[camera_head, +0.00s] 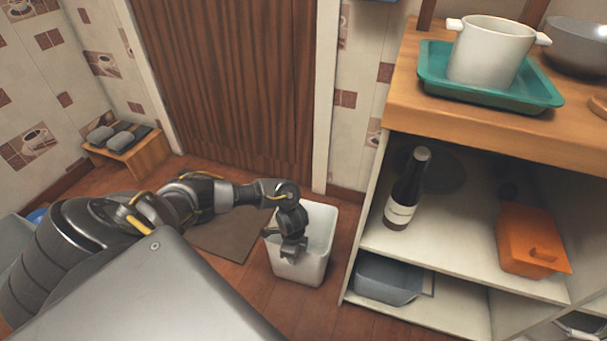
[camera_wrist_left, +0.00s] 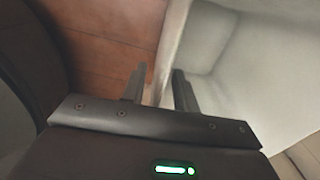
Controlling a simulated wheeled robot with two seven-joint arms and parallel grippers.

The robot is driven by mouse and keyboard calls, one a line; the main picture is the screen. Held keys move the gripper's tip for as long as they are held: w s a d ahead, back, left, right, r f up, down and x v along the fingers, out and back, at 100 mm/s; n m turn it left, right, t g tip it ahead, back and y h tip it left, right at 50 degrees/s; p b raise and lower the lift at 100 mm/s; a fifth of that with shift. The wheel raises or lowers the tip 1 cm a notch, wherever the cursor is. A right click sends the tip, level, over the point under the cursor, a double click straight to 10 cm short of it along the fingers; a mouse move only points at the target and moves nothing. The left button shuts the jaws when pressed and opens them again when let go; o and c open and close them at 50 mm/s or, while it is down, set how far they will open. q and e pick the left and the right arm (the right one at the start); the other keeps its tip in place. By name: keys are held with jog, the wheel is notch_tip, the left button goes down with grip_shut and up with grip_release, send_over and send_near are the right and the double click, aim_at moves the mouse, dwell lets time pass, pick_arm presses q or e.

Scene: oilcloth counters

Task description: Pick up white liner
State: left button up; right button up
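The white liner (camera_head: 312,268) is a white, open-topped bin standing upright on the wooden floor, in front of the brown door. My left gripper (camera_head: 292,250) reaches down to the liner's near left rim and hides part of it. In the left wrist view the liner's rim (camera_wrist_left: 168,62) runs between the two fingertips of my left gripper (camera_wrist_left: 159,78). One finger is over the floor side and the other over the pale inside. The fingers are apart, and whether either touches the wall cannot be told. The inside that shows looks empty. My right gripper is not in view.
A shelf unit (camera_head: 470,262) stands close to the right of the liner, with a dark bottle (camera_head: 405,195), an orange container (camera_head: 527,240) and a grey bin (camera_head: 388,279). A brown mat (camera_head: 225,235) lies left of the liner. A low wooden bench (camera_head: 135,160) is at the far left.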

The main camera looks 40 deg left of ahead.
pick_arm(q)
jog(key=shift+c, duration=0.3)
grip_shut()
jog(key=shift+s, duration=0.1)
